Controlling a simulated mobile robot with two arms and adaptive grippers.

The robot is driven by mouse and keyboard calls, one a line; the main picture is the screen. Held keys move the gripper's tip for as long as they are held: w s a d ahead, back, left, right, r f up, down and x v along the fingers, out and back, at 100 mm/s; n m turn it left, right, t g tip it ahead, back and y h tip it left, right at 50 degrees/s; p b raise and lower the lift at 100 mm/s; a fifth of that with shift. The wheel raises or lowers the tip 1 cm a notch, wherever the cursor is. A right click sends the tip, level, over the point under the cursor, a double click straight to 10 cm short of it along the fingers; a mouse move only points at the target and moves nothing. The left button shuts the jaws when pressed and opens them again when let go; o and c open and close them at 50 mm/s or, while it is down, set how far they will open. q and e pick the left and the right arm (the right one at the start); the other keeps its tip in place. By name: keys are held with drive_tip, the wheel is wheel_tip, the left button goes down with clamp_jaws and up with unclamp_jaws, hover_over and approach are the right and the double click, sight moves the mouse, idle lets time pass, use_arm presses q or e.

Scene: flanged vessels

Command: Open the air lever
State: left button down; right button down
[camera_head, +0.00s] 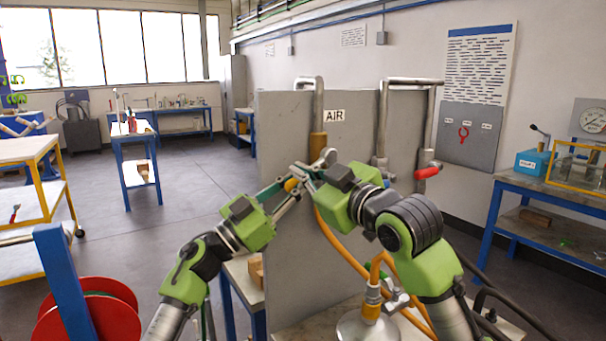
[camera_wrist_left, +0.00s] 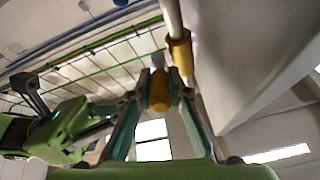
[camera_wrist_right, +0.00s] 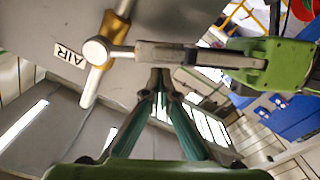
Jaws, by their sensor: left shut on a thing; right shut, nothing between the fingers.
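The air lever's yellow-orange handle (camera_head: 291,185) projects from the brass valve (camera_head: 318,143) on the grey panel, below the AIR label (camera_head: 334,115). My left gripper (camera_head: 287,189) is shut on that handle; the left wrist view shows the handle (camera_wrist_left: 159,92) between its fingers. My right gripper (camera_head: 303,171) is shut and empty, close beside the lever. In the right wrist view its closed fingertips (camera_wrist_right: 160,78) lie just below the grey lever arm (camera_wrist_right: 160,52), near the round metal hub (camera_wrist_right: 96,50). I cannot tell whether they touch it.
A second pipe with a red-handled valve (camera_head: 428,172) stands right of the air pipe. An orange hose (camera_head: 343,245) hangs below the valve toward a metal vessel (camera_head: 368,325). Open floor lies to the left.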

use_arm(q)
drive_tip(key=shift+r, duration=0.1)
use_arm(e)
drive_tip(key=shift+w+d+f, duration=0.1)
drive_tip(key=shift+f, duration=0.15)
